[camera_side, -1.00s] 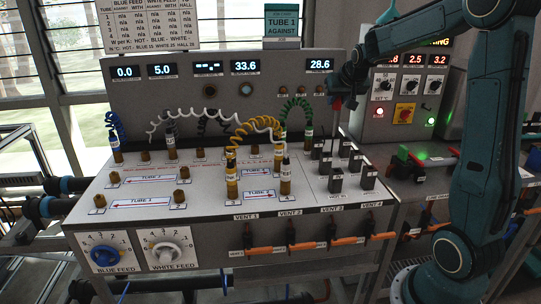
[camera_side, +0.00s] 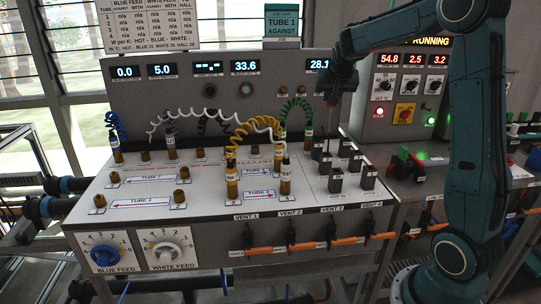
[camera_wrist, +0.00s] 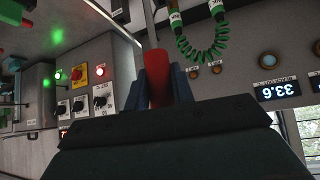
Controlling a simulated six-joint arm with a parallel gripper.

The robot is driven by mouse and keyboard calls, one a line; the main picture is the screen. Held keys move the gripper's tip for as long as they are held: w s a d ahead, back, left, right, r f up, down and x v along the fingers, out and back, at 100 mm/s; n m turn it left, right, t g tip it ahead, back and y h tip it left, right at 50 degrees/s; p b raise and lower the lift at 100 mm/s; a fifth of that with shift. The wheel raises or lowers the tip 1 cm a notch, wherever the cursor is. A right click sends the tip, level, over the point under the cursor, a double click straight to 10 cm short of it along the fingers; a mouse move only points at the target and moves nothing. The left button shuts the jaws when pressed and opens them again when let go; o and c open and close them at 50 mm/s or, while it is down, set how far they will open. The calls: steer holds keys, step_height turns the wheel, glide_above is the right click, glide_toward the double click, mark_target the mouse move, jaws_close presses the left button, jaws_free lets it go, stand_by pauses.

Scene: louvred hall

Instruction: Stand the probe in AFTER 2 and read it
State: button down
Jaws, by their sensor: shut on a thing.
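My gripper (camera_side: 332,97) hangs above the right part of the sloped bench panel, in front of the upright display board. In the wrist view it is shut on the red handle of the probe (camera_wrist: 158,78), which stands between the two jaws. In the side view the probe's thin stem (camera_side: 328,125) points down towards the black blocks, clear or nearly clear of them; I cannot tell whether its tip touches anything. Several brass wells (camera_side: 178,195) stand on the panel. Their small labels are too blurred to pick out AFTER 2.
Yellow plugs (camera_side: 285,180) with coiled leads and a green coiled lead (camera_side: 296,104) stand left of my gripper. Black blocks (camera_side: 335,182) crowd the panel's right side. Orange-handled vents (camera_side: 300,244) line the front. A display reading about 28.1 (camera_side: 318,66) is partly covered by my arm.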

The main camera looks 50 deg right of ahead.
glide_above(329, 130)
steer(key=shift+d+f, duration=0.1)
steer(key=shift+f, duration=2.75)
step_height(329, 130, down, 9)
steer(key=shift+r, duration=0.15)
stand_by(2.0)
steer(key=c, duration=1.1)
jaws_free()
steer(key=shift+r, duration=0.1)
steer(key=shift+s+a+r, duration=0.15)
steer(key=shift+a+r, duration=0.1)
steer(key=shift+r, duration=0.5)
steer(key=shift+s+a+r, duration=0.2)
steer(key=shift+a+r, duration=0.1)
steer(key=shift+r, duration=0.45)
steer(key=shift+s+a+r, duration=0.15)
steer(key=shift+a+r, duration=0.1)
steer(key=shift+r, duration=0.5)
steer(key=shift+r, duration=0.1)
